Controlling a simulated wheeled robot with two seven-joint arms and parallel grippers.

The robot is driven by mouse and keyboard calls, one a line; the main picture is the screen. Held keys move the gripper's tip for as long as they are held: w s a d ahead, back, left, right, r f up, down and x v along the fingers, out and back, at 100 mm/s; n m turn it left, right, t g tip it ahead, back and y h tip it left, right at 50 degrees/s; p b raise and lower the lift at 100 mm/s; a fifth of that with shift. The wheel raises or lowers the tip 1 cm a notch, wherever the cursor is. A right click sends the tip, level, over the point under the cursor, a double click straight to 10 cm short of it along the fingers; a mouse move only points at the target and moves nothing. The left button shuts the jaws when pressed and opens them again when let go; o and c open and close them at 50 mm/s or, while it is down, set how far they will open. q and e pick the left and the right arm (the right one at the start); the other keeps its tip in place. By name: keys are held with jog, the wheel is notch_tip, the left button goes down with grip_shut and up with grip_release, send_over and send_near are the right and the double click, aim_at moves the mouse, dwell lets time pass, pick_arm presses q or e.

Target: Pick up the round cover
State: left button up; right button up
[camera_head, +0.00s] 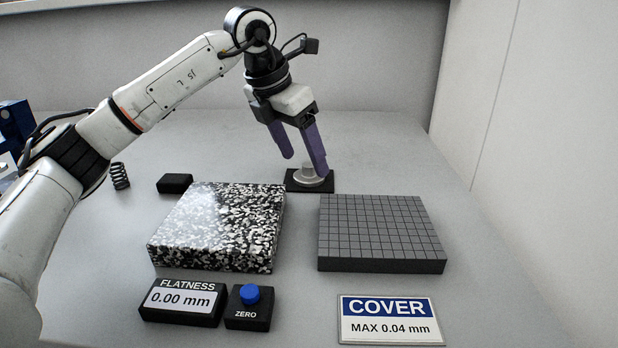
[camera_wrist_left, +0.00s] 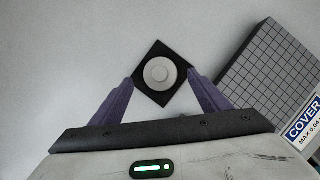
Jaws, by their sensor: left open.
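The round cover (camera_head: 311,178) is a light grey disc with a raised knob in its middle. It lies on a small black square base (camera_head: 323,188) at the back of the table. The left wrist view shows the cover (camera_wrist_left: 160,73) from above, centred on its dark base (camera_wrist_left: 180,51). My left gripper (camera_head: 305,164) has two purple fingers and is open. It is above and around the cover's place, with the cover between and beyond the fingertips in the left wrist view (camera_wrist_left: 160,80). Contact cannot be told. My right gripper is not in view.
A speckled block (camera_head: 220,226) and a grey gridded block (camera_head: 380,232) stand in front. A flatness display (camera_head: 182,301), a zero button box (camera_head: 248,306) and a COVER sign (camera_head: 390,320) are nearer. A small black block (camera_head: 175,183) and a spring (camera_head: 120,176) lie left.

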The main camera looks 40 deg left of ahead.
aim_at(306, 165)
pick_arm(q)
jog(key=shift+x, duration=1.5)
jog(key=shift+r, duration=0.1)
jog(key=c, duration=1.2)
jog(key=shift+r+p, duration=1.15)
jog(key=shift+r, duration=3.9)
